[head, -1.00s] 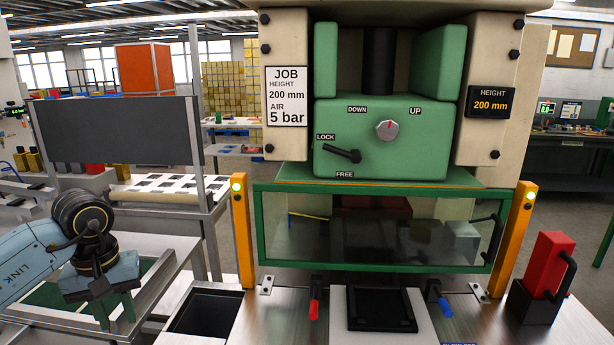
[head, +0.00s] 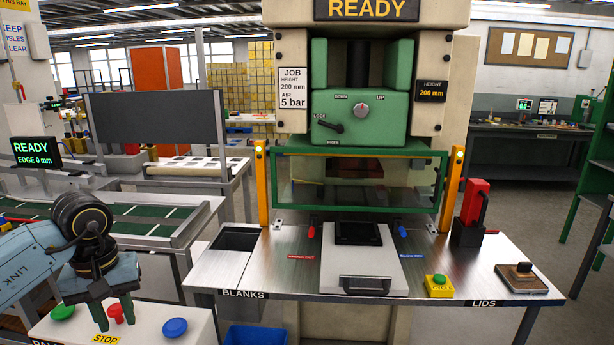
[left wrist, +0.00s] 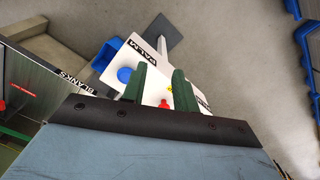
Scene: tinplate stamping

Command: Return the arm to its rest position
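My left gripper (head: 113,312) hangs at the lower left of the head view, fingers pointing down over the white button box. The left wrist view shows its two green fingers (left wrist: 158,90) apart with nothing between them. Behind the fingers, the box (left wrist: 122,62) carries a blue button, a red button and a "PALM" label. In the head view the box has a green button (head: 62,312), a red button (head: 116,317) and a blue button (head: 174,327). A gap between fingertips and box cannot be judged exactly. My right gripper is not in view.
The press (head: 360,118) reads "READY" above its green-framed guard (head: 358,207). On its metal table (head: 455,262) are a white drawer plate (head: 365,285), a yellow cycle button (head: 439,285) and a red-handled block (head: 470,225). A blue bin (head: 256,336) stands below.

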